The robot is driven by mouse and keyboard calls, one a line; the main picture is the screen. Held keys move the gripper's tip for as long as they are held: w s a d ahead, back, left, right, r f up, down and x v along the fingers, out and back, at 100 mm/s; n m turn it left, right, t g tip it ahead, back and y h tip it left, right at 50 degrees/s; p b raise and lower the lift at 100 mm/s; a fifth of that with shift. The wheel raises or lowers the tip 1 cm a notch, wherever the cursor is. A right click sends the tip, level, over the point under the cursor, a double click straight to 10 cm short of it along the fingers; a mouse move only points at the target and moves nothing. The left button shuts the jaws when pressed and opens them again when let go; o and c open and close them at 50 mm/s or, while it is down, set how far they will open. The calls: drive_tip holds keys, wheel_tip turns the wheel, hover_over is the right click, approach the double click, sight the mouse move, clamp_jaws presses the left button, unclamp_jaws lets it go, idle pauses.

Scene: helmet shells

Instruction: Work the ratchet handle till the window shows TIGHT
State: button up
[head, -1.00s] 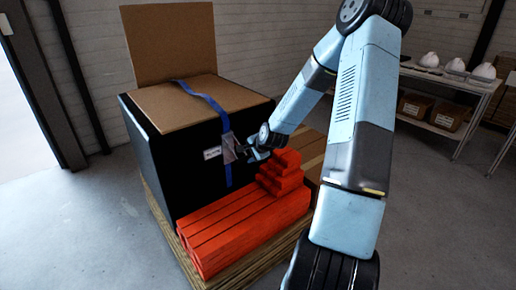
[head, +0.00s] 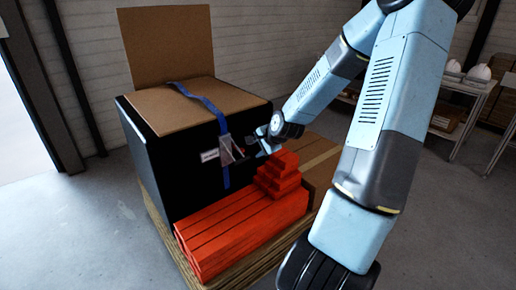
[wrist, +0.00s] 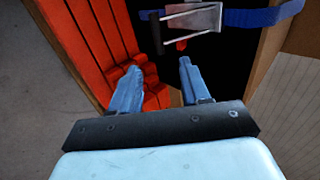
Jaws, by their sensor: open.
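The grey metal ratchet (head: 230,150) sits on a blue strap (head: 205,100) on the front of a black box (head: 165,160). In the wrist view the ratchet (wrist: 192,20) is at the top, with a dark handle bar (wrist: 155,32) on its left and a small red part (wrist: 181,44) below. A small white label (head: 209,155) is left of the ratchet in the head view; its text is too small to read. My gripper (head: 257,145) is just right of the ratchet, apart from it. In the wrist view its fingers (wrist: 159,68) are spread and empty.
Orange-red beams (head: 240,230) lie in front of the box, with a shorter stack (head: 278,175) close under my gripper. A cardboard carton (head: 322,165) is to the right. All rest on a wooden pallet (head: 245,265). Shelves with white helmets (head: 478,73) stand at the far right.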

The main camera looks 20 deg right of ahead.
drive_tip(key=shift+s+r, duration=0.15)
drive_tip(key=shift+s, duration=0.05)
drive_tip(key=shift+d, duration=0.1)
drive_tip(key=shift+c, duration=1.3)
drive_tip(key=shift+d+r+g, duration=0.1)
drive_tip(key=shift+r+g, duration=0.2)
drive_tip(key=shift+r, duration=0.15)
drive_tip(key=c, duration=0.3)
drive_tip(key=shift+r, duration=0.45)
clamp_jaws()
drive_tip(key=shift+a+r+g, duration=0.2)
drive_tip(key=shift+a+g, duration=0.05)
drive_tip(key=shift+g, duration=0.05)
